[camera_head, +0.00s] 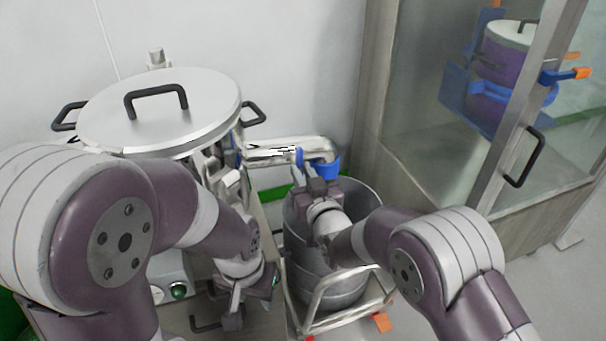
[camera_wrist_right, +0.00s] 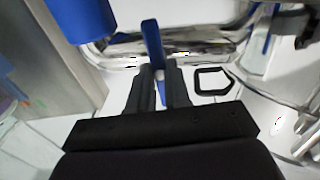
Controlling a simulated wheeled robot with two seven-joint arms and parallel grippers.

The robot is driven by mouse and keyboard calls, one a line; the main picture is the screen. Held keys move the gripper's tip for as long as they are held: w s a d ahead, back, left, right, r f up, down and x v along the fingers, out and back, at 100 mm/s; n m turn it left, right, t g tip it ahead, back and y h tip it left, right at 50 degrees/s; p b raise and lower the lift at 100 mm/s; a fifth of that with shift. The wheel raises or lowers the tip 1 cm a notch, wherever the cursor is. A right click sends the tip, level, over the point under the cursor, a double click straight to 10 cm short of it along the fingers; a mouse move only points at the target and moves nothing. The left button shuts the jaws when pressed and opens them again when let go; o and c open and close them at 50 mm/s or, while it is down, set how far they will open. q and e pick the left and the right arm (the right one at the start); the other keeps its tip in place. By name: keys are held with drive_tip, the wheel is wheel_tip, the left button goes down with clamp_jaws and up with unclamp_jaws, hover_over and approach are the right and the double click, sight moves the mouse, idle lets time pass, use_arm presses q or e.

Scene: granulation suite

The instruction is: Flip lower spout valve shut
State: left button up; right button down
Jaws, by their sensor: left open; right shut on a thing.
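The steel spout pipe (camera_head: 270,150) runs right from the lidded vessel (camera_head: 160,112) and ends in a blue collar (camera_head: 327,168). A blue valve lever (camera_head: 299,156) stands on the pipe. In the right wrist view the lever (camera_wrist_right: 152,45) rises between the dark fingers of my right gripper (camera_wrist_right: 158,85). My right gripper (camera_head: 308,176) is shut on this blue lever, just below the pipe. The valve body is partly hidden. My left gripper (camera_head: 250,297) is open, low in front of the vessel, apart from the spout; its fingertips are partly hard to make out.
A steel bucket (camera_head: 300,245) stands under the spout end in a wheeled frame (camera_head: 345,312). A glass-fronted cabinet (camera_head: 440,120) with a black handle stands at right. A green button (camera_head: 179,291) sits near my left arm. Free floor lies at far right.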

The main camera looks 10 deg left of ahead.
drive_tip(key=shift+f, duration=0.1)
drive_tip(key=c, duration=1.1)
unclamp_jaws()
drive_tip(key=shift+s, duration=0.1)
drive_tip(key=p+v, duration=0.2)
drive_tip(key=v, duration=1)
drive_tip(key=shift+s+d, duration=0.2)
drive_tip(key=shift+d, duration=0.05)
